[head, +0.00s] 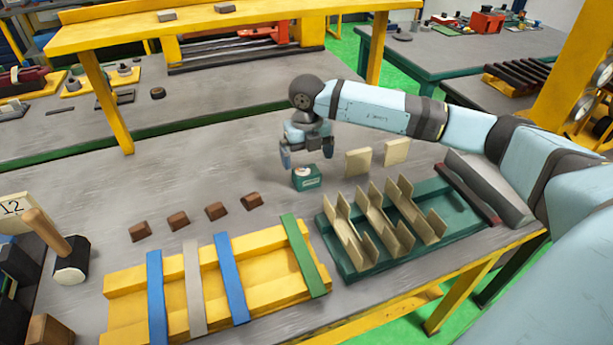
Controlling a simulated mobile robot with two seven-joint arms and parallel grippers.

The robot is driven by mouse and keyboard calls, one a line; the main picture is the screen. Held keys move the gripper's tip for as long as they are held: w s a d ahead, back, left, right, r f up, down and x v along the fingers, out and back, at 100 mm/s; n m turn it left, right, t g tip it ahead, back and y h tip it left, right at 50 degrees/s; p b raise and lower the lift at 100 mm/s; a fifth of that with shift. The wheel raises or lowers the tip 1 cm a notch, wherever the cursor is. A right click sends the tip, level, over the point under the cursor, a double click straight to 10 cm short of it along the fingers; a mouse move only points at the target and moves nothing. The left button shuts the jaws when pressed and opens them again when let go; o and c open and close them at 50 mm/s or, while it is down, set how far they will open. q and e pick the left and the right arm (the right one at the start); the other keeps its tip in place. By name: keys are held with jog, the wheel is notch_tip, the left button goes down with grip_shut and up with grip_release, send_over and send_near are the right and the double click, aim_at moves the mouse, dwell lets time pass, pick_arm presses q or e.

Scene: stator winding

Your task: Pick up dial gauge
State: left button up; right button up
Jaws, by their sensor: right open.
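The dial gauge is probably the small green box-like thing with a pale round face (306,177) that stands on the grey table, near the middle of the head view. My right gripper (306,158) points down just above and behind it, with its fingers apart and nothing between them. The gripper seems clear of the gauge, though the exact gap is hard to tell. My left gripper is not in view.
A green tray (352,272) with upright tan V-shaped pieces lies to the right. Two tan blocks (358,162) stand behind it. A yellow rack (265,292) with coloured strips and several brown blocks (178,221) are to the left. A mallet (70,262) stands far left.

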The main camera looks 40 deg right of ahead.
aim_at(306, 170)
jog(key=f, duration=0.8)
jog(key=shift+w+d, duration=0.2)
jog(key=shift+w, duration=0.15)
jog(key=c, duration=1)
